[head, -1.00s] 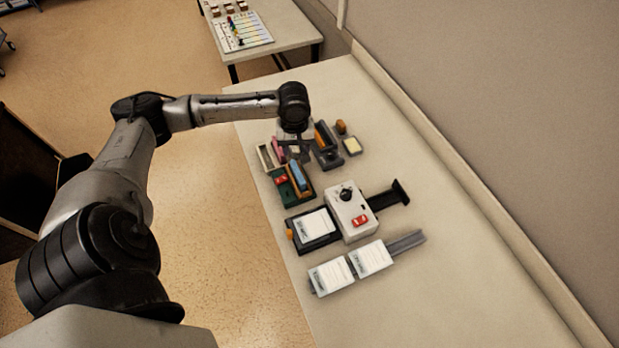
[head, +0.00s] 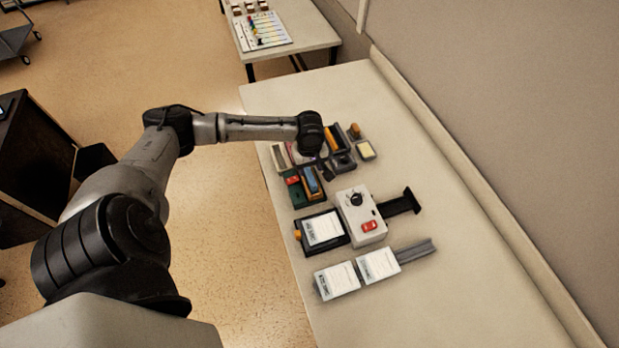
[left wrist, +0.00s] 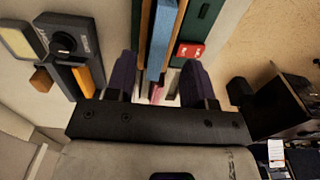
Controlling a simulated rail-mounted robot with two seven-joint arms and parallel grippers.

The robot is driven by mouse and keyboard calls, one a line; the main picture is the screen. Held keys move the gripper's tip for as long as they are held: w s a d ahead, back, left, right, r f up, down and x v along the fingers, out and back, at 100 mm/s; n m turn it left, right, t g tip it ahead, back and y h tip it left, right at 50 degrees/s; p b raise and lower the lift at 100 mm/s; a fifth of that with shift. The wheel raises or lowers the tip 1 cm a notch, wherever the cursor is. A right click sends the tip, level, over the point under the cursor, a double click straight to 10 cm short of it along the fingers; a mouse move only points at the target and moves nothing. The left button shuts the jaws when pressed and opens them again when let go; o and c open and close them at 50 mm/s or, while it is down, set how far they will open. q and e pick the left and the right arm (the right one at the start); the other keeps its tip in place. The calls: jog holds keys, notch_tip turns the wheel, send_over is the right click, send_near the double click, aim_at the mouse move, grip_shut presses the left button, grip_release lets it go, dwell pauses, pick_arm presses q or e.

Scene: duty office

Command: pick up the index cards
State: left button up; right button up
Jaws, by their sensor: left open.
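White printed cards lie in three places in the head view. One card (head: 323,228) is on a black tray, and two more, a left one (head: 337,280) and a right one (head: 378,264), are on a grey rail at the front. I cannot tell for sure which are the index cards. My left gripper (left wrist: 158,64) is open, pointing down above the desk items. In the left wrist view, a blue bar, a brown bar and a pink item show between and beyond its fingers. In the head view its fingers are mostly hidden by the wrist. My right gripper is out of view.
A dark green tray (head: 297,200) with a red item stands just in front of the left gripper. A white box with a black knob (head: 355,212) is beside the black tray. A yellow-topped block (head: 366,150) is behind right. The table's right side (head: 480,280) is clear.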

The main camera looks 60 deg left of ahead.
aim_at(310, 174)
pick_arm(q)
jog(key=shift+d+f, duration=0.1)
jog(key=shift+f, duration=2.55)
jog(key=shift+c, duration=0.2)
